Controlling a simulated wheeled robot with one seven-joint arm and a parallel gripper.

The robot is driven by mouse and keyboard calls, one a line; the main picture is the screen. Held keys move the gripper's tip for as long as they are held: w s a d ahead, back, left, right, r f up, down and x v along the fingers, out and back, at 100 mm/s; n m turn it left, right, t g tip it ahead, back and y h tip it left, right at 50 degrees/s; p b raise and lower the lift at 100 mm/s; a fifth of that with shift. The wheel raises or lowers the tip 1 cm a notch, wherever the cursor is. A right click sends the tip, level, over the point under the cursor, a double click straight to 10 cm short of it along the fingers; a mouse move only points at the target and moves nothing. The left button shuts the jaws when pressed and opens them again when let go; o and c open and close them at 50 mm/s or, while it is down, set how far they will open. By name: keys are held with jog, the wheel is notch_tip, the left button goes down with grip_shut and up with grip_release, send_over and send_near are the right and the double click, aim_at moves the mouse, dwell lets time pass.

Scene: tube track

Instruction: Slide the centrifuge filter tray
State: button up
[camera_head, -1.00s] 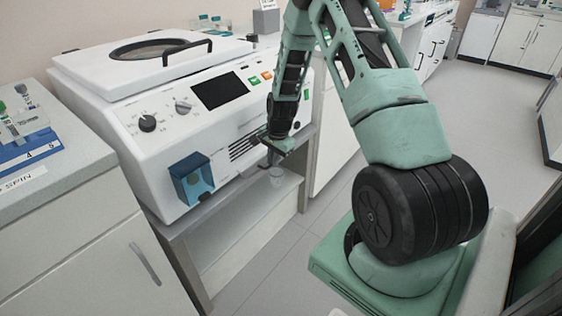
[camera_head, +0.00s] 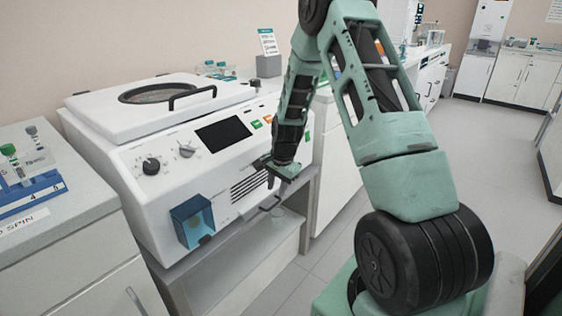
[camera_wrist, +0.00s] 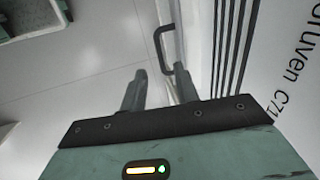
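The white centrifuge (camera_head: 140,180) stands on a bench at the left in the head view, with dark vent slots on its front. A dark bar handle (camera_head: 271,204) sticks out low on its front right, apparently the filter tray's handle. In the wrist view the handle (camera_wrist: 163,45) is a dark loop just beyond my fingertips, beside the vent slots. My gripper (camera_wrist: 158,78) is open and empty, with a gap between its fingers. In the head view my gripper (camera_head: 272,181) hangs just above the handle, apparently not touching it. The tray body is hidden.
A blue box-like fitting (camera_head: 193,222) juts from the centrifuge's lower front. A tube rack (camera_head: 32,190) stands on the left counter (camera_head: 70,240). White cabinets (camera_head: 342,165) stand to the right of the centrifuge. The floor (camera_head: 490,150) at the right is open.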

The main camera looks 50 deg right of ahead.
notch_tip(320, 180, up, 11)
jog(key=s+p, duration=0.1)
jog(key=s, duration=0.1)
jog(key=shift+f, duration=0.1)
